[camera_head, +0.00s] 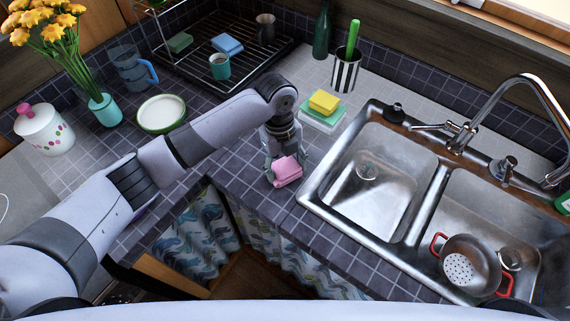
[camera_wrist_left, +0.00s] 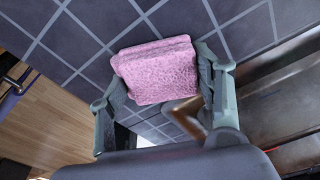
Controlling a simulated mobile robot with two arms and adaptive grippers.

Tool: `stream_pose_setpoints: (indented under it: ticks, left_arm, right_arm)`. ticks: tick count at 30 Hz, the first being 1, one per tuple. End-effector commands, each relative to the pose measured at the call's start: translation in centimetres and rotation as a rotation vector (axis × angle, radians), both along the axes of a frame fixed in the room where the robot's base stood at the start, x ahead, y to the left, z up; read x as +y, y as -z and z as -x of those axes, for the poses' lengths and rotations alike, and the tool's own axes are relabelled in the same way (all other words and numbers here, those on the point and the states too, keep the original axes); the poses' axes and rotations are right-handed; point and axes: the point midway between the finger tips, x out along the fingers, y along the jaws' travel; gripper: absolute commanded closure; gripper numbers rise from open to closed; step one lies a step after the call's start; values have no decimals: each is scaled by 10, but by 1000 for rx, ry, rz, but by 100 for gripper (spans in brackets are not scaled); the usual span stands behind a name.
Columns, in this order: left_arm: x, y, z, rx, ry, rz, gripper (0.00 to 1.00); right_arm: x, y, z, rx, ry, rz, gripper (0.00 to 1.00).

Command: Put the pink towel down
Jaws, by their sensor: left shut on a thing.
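The pink towel (camera_head: 287,170) is a small folded bundle at the edge of the dark tiled counter, just left of the sink. My left gripper (camera_head: 284,171) is shut on it from above. In the left wrist view the towel (camera_wrist_left: 157,70) sits between the two fingers of the left gripper (camera_wrist_left: 160,78), with dark tiles behind it. I cannot tell whether the towel touches the counter. My right gripper is not in view.
The double sink (camera_head: 318,190) is to the right, with a colander (camera_head: 470,262) in its right basin. A yellow sponge (camera_head: 324,101) lies behind the gripper. A plate (camera_head: 161,114), a flower vase (camera_head: 104,110) and a dish rack (camera_head: 262,68) stand further left and back. Dark counter tiles left of the towel are free.

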Motion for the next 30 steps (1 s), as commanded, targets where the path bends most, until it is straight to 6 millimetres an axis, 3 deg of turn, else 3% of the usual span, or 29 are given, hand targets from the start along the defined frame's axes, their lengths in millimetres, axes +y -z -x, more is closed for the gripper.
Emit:
stream_pose_setpoints:
  ticks: [9, 21, 26, 30]
  left_arm:
    - [0, 0, 0, 1, 0, -1, 21]
    - [0, -5, -1, -1, 1, 1, 21]
    - [2, -28, -5, -5, 0, 2, 21]
    - [4, -59, -9, -5, 1, 3, 21]
  right_arm:
    - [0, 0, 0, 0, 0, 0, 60]
    - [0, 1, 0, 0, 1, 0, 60]
    - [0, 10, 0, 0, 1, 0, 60]
    - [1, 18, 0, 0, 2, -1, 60]
